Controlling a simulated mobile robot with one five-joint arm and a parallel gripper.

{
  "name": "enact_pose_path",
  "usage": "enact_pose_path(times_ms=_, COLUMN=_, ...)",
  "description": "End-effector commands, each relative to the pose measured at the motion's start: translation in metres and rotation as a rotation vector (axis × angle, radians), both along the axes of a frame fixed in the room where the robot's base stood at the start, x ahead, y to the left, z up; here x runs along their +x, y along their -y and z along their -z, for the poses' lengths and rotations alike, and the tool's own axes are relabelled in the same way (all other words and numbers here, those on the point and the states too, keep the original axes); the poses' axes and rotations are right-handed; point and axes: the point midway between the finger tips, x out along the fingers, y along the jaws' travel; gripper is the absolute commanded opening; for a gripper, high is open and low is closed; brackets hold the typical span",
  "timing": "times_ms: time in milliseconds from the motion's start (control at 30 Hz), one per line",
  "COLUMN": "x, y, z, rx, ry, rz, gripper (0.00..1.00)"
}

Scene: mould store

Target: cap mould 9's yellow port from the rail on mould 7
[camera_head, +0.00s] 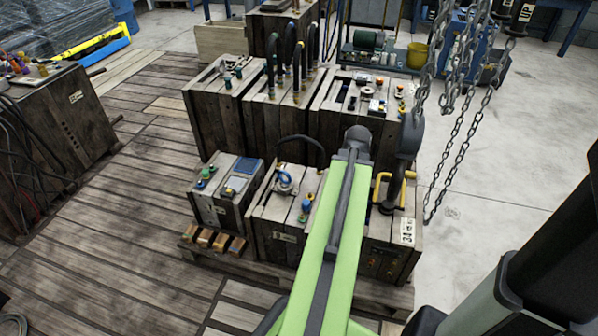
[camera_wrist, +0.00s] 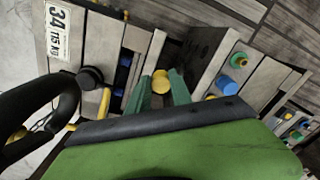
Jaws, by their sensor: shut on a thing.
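In the wrist view my gripper (camera_wrist: 160,88) has its two green fingers close on either side of a round yellow cap (camera_wrist: 160,80). The cap is held above a gap between grey, wood-sided moulds. In the head view my green arm hides the gripper and the cap. The near row holds a right mould (camera_head: 386,262) with a 34 label, a middle mould (camera_head: 272,245) and a small left mould (camera_head: 222,205). I cannot read a 7 or a 9 on any of them, and I cannot make out the yellow port or the rail for certain.
Yellow bent pipes (camera_head: 381,180) and a black post rise from the right mould. Chains (camera_head: 462,110) hang at the right. Green (camera_wrist: 239,60) and blue (camera_wrist: 227,86) fittings stand right of the cap. Taller moulds (camera_head: 290,115) stand behind. Plank floor (camera_head: 120,235) is clear at left.

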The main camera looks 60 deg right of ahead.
Motion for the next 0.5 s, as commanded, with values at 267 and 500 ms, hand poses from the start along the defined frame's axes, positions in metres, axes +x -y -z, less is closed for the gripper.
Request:
enact_pose_path(times_ms=267, x=0.024, y=-0.003, z=-0.007, rx=0.000, ry=0.000, rz=-0.042, gripper=0.00)
enact_pose_path(times_ms=500, x=0.111, y=-0.008, z=-0.033, rx=0.000, ry=0.000, rz=-0.176, gripper=0.00)
